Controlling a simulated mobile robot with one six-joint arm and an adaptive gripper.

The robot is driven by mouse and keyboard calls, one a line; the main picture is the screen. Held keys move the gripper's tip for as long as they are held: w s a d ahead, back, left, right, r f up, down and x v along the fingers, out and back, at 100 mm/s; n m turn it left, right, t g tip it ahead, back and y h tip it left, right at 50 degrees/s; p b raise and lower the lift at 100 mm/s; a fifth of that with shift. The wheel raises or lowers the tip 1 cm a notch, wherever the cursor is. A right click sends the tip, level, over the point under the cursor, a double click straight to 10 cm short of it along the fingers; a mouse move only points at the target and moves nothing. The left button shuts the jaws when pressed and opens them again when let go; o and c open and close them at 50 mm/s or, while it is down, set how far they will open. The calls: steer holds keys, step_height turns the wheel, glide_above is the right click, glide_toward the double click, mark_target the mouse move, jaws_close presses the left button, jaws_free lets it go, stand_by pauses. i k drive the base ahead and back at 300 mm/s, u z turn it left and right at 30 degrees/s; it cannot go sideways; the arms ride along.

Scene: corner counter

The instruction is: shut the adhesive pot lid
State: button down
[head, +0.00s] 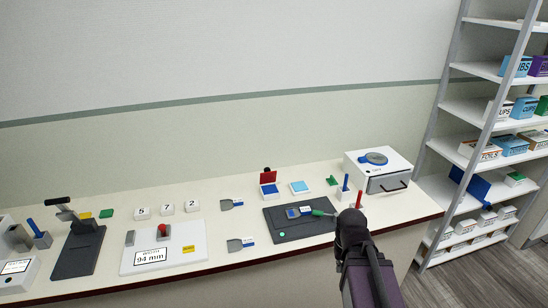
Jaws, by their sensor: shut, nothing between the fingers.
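My gripper (349,216) is at the counter's front right, beside the dark mat, well apart from the red lid. It is shut and empty. My arm hides part of the counter's front edge.
A dark mat (285,235) holds a green-handled tool (319,212). A light blue block (299,187) stands right of the red lid. Upright blue and red handles stand near my gripper. A white box (360,173) is behind.

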mark_target(268, 176)
steer(key=i, duration=1.05)
steer(key=u, duration=0.05)
